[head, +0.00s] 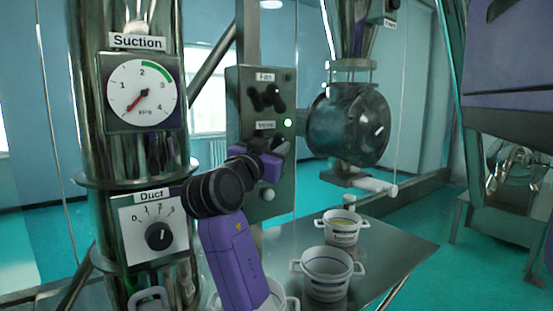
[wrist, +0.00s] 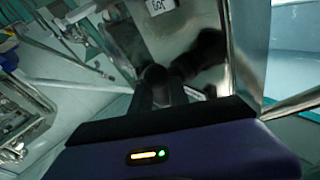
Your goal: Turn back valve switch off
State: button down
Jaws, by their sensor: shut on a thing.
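The control panel (head: 236,160) is a grey metal box with a "Fan" label above and a "Valve" label (head: 265,125) below. My gripper (head: 272,158) is at the panel face just under that label, shut on the valve switch. The switch is mostly hidden by the gripper in the head view, so its setting cannot be read. The wrist view shows my fingers (wrist: 163,88) closed around a dark knob (wrist: 155,73) in front of the panel. The black fan switch (head: 266,98) sits above, clear of the gripper.
A suction gauge (head: 141,91) and a duct dial (head: 159,236) are on the steel column at left. Pots (head: 327,273) stand on the metal table (head: 395,248) below. A round valve housing (head: 348,125) with a pale handle hangs at right.

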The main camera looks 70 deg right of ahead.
jog(key=f+n+h+b, duration=0.1)
jog(key=b, duration=0.2)
jog(key=shift+h, duration=0.3)
jog(key=n+t+h+b, duration=0.2)
jog(key=n+h+b, duration=0.1)
jog(key=b, duration=0.3)
jog(key=shift+s, duration=0.1)
jog(key=n+t+b, duration=0.1)
jog(key=n+t+h+b, duration=0.1)
jog(key=n, duration=0.1)
jog(key=shift+r, duration=0.25)
jog(key=shift+r+n+t+h+b, duration=0.15)
jog(key=shift+n+t+h+b, duration=0.25)
jog(key=shift+n+t, duration=0.65)
jog(key=shift+r+n+t+h+b, duration=0.15)
jog(key=shift+n+t+b, duration=0.35)
jog(key=shift+n+t, duration=0.75)
jog(key=shift+t, duration=0.4)
jog(key=c, duration=1.5)
grip_release()
jog(key=shift+c, duration=0.2)
